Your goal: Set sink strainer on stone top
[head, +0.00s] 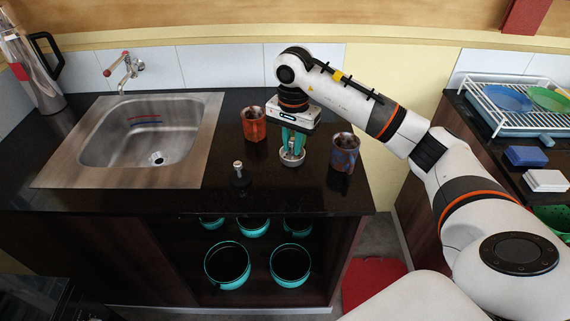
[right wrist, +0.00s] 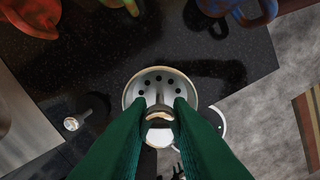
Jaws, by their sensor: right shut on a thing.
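The sink strainer (head: 291,158) is a small round metal basket with holes and a central knob. It is at the black stone top (head: 215,191), between two mugs. My right gripper (head: 293,146) points down at it, its green fingers shut on the knob. In the right wrist view the strainer (right wrist: 160,90) lies between the fingertips (right wrist: 160,112), over or on the dark stone top (right wrist: 95,55). I cannot tell whether its base touches the stone. My left gripper is not in view.
An orange mug (head: 254,124) and a blue-red mug (head: 344,151) stand either side of the strainer. A black stopper (head: 239,176) stands nearer the front edge. The steel sink (head: 118,172) is on the left. Teal pots (head: 228,264) sit on the shelf below.

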